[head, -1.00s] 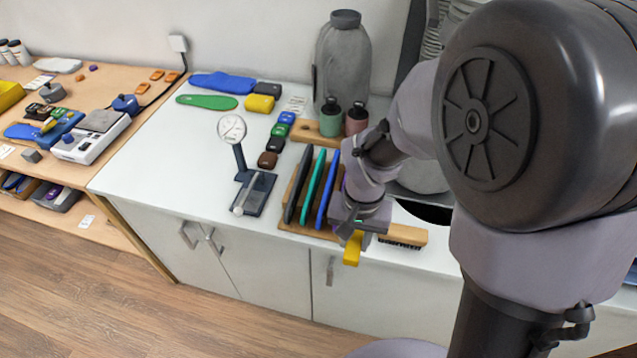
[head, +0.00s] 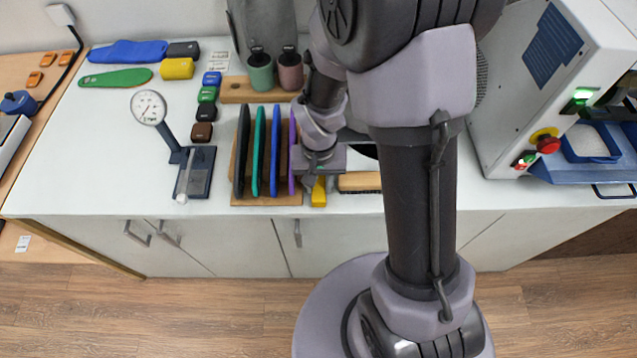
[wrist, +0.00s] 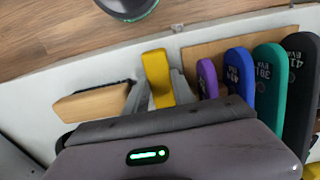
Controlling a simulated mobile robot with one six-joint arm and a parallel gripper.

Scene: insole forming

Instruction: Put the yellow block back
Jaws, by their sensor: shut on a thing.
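The yellow block (head: 319,192) is held by my gripper (head: 318,174) at the front edge of the white counter, right of the insole rack. In the wrist view the yellow block (wrist: 157,72) stands out between the two fingers of my gripper (wrist: 158,93), which is shut on it. I cannot tell whether the block touches the counter. Another yellow block (head: 177,68) lies at the back left of the counter, in front of a black block (head: 183,49).
A wooden rack (head: 267,200) holds dark, teal, blue and purple insoles close left of my gripper. A wooden brush (head: 360,181) lies close right. A dial gauge (head: 149,107) stands farther left. Bare counter (head: 90,150) lies at left.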

